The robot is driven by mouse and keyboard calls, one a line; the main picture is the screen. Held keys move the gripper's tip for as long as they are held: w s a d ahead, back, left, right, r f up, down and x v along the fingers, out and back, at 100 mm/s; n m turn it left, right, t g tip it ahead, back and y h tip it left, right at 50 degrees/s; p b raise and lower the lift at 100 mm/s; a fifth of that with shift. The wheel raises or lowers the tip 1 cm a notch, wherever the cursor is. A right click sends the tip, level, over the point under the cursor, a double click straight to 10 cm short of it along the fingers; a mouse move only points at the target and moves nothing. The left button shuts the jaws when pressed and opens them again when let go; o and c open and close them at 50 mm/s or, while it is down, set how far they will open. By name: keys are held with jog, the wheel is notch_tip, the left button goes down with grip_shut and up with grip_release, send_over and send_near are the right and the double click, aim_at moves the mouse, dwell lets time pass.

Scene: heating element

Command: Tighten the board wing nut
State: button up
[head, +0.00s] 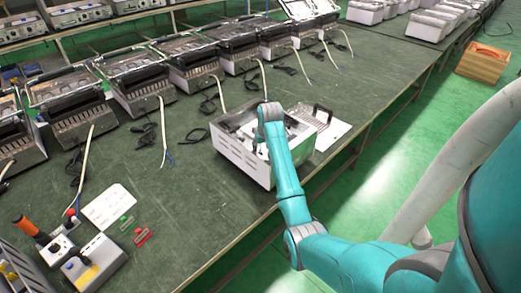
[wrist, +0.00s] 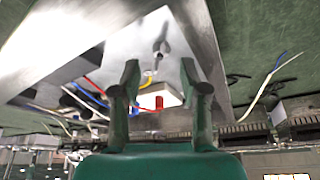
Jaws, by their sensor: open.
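The open white metal housing (head: 243,160) sits on the green bench, with my arm reaching over it. My gripper (wrist: 160,85) is open inside the housing in the wrist view, its two dark fingers apart with nothing held between them. Ahead of the fingertips is a grey metal stud-like part (wrist: 161,48) that may be the wing nut; its shape is too blurred to be sure. A pale block with a red part (wrist: 158,101) shows between and beyond the fingers.
Blue, red, white and yellow wires (wrist: 88,95) run inside the housing close to the left finger. A lid with a black handle (head: 318,120) lies to the right of the housing. A row of similar units (head: 195,62) with loose cables stands behind.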

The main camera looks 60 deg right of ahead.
aim_at(260, 151)
jog(key=shift+x, duration=1.7)
